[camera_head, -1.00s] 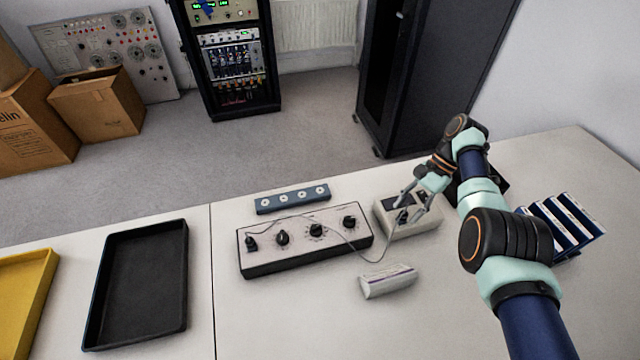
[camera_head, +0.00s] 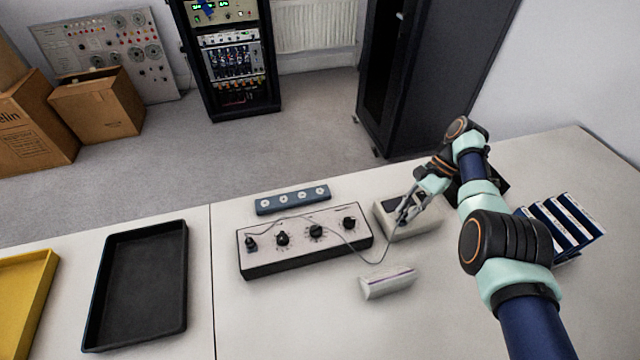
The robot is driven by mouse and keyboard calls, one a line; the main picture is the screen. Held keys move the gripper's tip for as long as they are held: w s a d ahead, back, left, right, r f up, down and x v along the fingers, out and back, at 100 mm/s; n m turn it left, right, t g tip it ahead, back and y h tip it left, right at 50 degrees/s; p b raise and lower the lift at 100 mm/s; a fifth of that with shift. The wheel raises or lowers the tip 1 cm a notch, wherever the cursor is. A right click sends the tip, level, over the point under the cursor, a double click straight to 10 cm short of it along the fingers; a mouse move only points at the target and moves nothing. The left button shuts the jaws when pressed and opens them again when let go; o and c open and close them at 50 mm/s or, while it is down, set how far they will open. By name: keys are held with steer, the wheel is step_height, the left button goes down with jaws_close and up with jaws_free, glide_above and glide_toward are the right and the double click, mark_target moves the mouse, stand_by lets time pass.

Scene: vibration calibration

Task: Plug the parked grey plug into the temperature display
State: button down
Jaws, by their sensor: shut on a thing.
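My gripper (camera_head: 403,218) is shut on the small grey plug (camera_head: 402,214) at the front part of a beige box with a dark window (camera_head: 413,231). This box looks like the temperature display. The fingers hide most of the plug, and I cannot tell whether it is seated in the box or only touching it. A thin grey cable (camera_head: 352,245) runs from the plug's spot, loops over the table and crosses a white panel box with black knobs (camera_head: 300,256) to its left end.
A blue strip with several round white sockets (camera_head: 292,199) lies behind the knob box. A white block with a purple stripe (camera_head: 388,282) lies in front. A black tray (camera_head: 140,285) and yellow tray (camera_head: 25,300) are at left; blue-and-white boxes (camera_head: 562,228) at right.

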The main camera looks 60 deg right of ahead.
mark_target(407, 213)
steer(key=shift+f+m+p, duration=0.3)
steer(key=shift+f+p, duration=0.6)
steer(key=shift+f, duration=0.6)
steer(key=shift+s, duration=0.1)
steer(key=shift+r+p, duration=0.1)
steer(key=shift+p, duration=0.3)
steer(key=shift+r+m+t+h+p, duration=0.15)
steer(key=shift+m+t+h+p, duration=0.25)
steer(key=shift+p, duration=0.9)
steer(key=shift+s+m+t+h+p, duration=0.1)
steer(key=shift+m+t+h+p, duration=0.3)
steer(key=shift+m+p, duration=1.55)
steer(key=shift+n+p, duration=0.7)
steer(key=shift+n, duration=0.05)
steer(key=c, duration=1.5)
jaws_free()
steer(key=o, duration=0.6)
steer(key=shift+w, duration=0.25)
steer(key=shift+c, duration=0.2)
steer(key=shift+s+d+r, duration=0.1)
steer(key=shift+r, duration=0.05)
